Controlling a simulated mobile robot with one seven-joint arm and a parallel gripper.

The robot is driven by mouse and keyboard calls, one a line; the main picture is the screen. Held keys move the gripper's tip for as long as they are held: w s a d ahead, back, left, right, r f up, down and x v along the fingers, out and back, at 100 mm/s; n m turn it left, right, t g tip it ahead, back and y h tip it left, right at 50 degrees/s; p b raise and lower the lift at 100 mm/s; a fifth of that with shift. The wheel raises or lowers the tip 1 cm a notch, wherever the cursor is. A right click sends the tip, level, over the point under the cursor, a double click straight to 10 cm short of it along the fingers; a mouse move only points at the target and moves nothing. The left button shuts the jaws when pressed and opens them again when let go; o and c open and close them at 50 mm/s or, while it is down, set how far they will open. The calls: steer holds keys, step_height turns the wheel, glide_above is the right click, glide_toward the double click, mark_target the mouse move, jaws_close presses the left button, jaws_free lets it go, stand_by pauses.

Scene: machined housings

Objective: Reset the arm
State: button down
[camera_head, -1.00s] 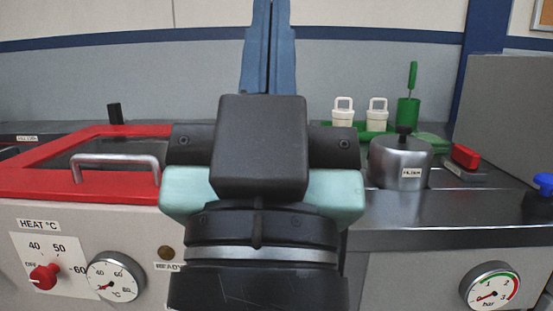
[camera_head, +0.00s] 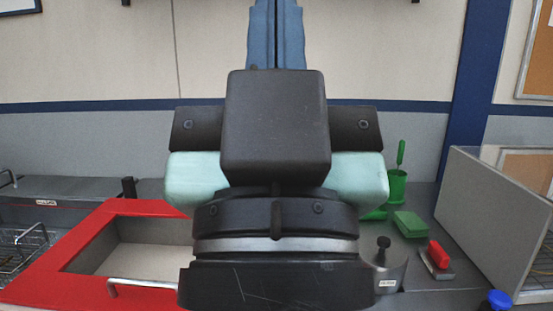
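My gripper (camera_head: 276,40) stands upright in the middle of the view, seen from behind. Its two blue fingers point up side by side, with only a thin dark seam between them, and nothing shows held. The fingertips are cut off by the top edge. My black and teal wrist hides the middle of the bench behind it.
A red-framed unit (camera_head: 120,208) with a metal bar handle is at left, a wire basket (camera_head: 20,255) beyond it. At right are a green holder (camera_head: 397,186), a green block (camera_head: 411,224), a red-handled part (camera_head: 438,255), a blue knob (camera_head: 498,300) and a grey partition (camera_head: 490,215).

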step_height(320, 180, up, 14)
steer(key=p, duration=1.1)
steer(key=shift+f, duration=0.25)
stand_by(0.7)
